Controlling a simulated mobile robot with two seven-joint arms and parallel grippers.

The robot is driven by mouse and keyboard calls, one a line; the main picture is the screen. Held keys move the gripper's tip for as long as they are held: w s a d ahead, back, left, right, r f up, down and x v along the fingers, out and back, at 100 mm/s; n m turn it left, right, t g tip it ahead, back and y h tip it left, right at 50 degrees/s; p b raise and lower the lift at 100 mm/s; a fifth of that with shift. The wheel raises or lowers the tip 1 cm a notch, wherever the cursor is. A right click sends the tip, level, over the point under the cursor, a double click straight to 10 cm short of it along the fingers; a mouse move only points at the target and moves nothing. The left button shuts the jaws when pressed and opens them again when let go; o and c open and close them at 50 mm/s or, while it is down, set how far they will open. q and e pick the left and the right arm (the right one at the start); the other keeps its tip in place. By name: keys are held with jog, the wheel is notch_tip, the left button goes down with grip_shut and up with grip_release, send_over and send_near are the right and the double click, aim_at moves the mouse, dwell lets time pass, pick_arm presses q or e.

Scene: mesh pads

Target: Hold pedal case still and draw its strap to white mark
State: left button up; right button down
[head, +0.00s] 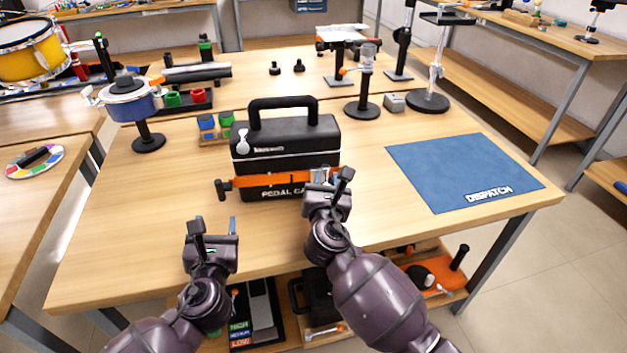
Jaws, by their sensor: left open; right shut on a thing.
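The black pedal case (285,148) stands upright on the wooden table, its handle up, its front lettered "PEDAL CA…" with the end hidden. Its orange strap (270,180) runs across the front, from a dark knob (222,188) at the left to my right gripper. My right gripper (328,179) is at the case's front right corner, shut on the strap's right end; its fingers hide the grip itself. I cannot make out the white mark on the strap's path. My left gripper (212,228) is open and empty, apart from the case, in front of it and lower left.
A blue "DISPATCH" mat (463,172) lies bare at the right. A blue pot on a stand (132,103) is at the left, a black-based stand (363,107) behind right. Table left of the case is clear.

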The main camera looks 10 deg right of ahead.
aim_at(224, 190)
pick_arm(q)
jog(key=shift+o, duration=0.2)
jog(key=shift+s+a+f+h, duration=0.25)
jog(key=shift+a+h, duration=0.25)
jog(key=shift+h, duration=0.4)
jog(key=shift+a+r+g+h, duration=0.1)
jog(key=shift+a+g+h, duration=0.2)
jog(key=shift+h, duration=0.5)
jog(key=x, duration=1.1)
jog(key=shift+w+d, duration=0.2)
jog(key=shift+w, duration=0.15)
